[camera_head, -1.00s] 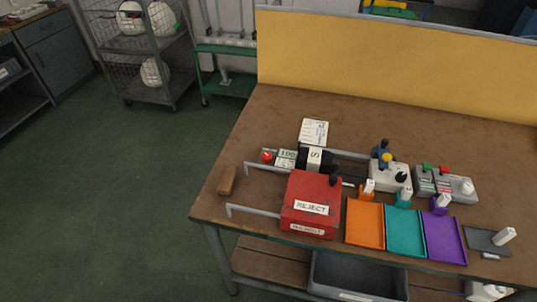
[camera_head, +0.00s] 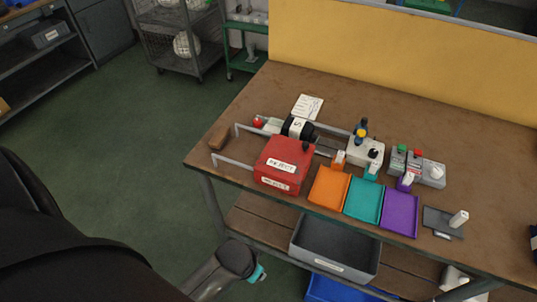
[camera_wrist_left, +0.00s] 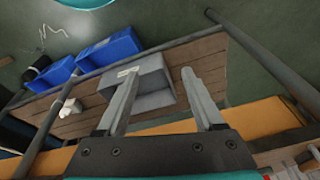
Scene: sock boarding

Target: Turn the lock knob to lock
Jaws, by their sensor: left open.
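Several control boxes stand on the brown workbench (camera_head: 240,105). A white box (camera_head: 366,152) carries a blue post with a yellow part and a black knob (camera_head: 373,153). To its right, a grey box has a green button (camera_head: 401,149) and a red button (camera_head: 417,154), and another grey box has a white knob (camera_head: 437,172). I cannot tell which knob is the lock knob. My left gripper (camera_wrist_left: 158,90) is open and empty in the wrist view, facing the shelf below the bench, away from the knobs. In the head view my left arm is low, in front of the bench; its fingers do not show.
A red REJECT box (camera_head: 284,163) stands beside orange (camera_head: 328,187), teal (camera_head: 364,200) and purple (camera_head: 400,213) trays along the front edge. A grey bin (camera_head: 334,245) sits on the lower shelf, also in the wrist view (camera_wrist_left: 152,82). A yellow panel (camera_head: 400,55) closes the back.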

